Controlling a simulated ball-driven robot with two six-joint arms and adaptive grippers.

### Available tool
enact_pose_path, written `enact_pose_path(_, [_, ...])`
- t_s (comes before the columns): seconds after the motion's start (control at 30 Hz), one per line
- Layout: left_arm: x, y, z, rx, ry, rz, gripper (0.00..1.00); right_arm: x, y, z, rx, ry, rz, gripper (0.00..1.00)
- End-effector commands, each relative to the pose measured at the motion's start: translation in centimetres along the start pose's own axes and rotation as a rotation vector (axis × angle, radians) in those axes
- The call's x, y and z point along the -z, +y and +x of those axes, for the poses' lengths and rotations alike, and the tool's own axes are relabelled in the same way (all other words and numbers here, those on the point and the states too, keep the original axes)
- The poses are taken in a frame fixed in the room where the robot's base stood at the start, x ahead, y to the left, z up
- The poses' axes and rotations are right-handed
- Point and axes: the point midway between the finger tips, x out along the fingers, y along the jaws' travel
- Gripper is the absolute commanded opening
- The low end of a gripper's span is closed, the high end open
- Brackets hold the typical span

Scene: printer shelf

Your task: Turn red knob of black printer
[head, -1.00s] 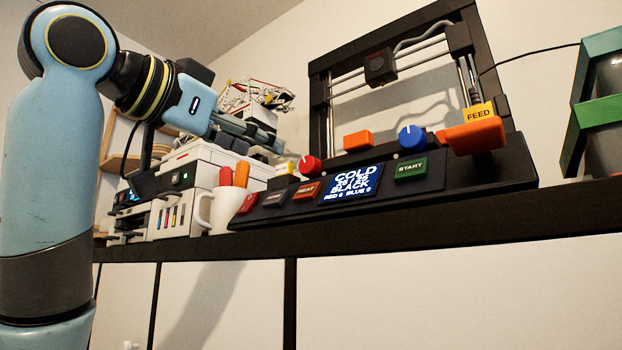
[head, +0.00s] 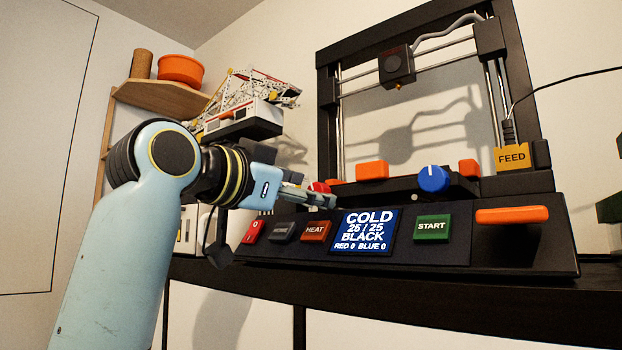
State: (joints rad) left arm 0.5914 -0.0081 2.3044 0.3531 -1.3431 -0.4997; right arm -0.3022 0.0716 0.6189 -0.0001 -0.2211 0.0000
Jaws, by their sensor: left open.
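The black printer (head: 470,255) stands on a dark shelf, its control panel facing me. The red knob (head: 318,187) shows only in part, because my left gripper (head: 328,199) is in front of it. The left gripper comes in from the left, open, with its fingers at or just before the red knob; I cannot tell whether they touch it. The display (head: 365,232) reads COLD, 25 / 25, BLACK, RED 0, BLUE 0. The blue knob (head: 433,180) is clear to the right, its white mark near the top. My right gripper is not in view.
Below the knobs are a red switch (head: 254,231), the HEAT button (head: 315,231) and the green START button (head: 432,228). A yellow FEED tag (head: 512,158) is at right.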

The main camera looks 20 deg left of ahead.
Motion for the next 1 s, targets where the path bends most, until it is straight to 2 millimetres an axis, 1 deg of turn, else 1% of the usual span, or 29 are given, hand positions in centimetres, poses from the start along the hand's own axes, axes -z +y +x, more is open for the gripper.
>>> enact_pose_path(0.03, [0.2,0.0,0.6,-0.001,0.0,-0.001,0.55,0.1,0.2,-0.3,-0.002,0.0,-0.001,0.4])
enact_pose_path(0.17, [0.1,0.0,1.4,0.0,0.001,0.0,0.55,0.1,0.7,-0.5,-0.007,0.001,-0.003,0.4])
enact_pose_path(0.43, [0.0,0.0,1.6,0.0,0.001,0.002,0.55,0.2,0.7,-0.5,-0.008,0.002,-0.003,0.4])
enact_pose_path(0.47, [0.0,0.0,1.6,0.0,0.001,0.002,0.53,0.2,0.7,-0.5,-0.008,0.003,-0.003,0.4])
enact_pose_path(0.87, [0.0,0.0,1.6,0.0,0.001,0.001,0.01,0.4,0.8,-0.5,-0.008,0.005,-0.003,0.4])
enact_pose_path(1.0, [0.0,0.0,1.6,0.0,0.001,-0.036,0.0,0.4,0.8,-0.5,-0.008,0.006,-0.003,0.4])
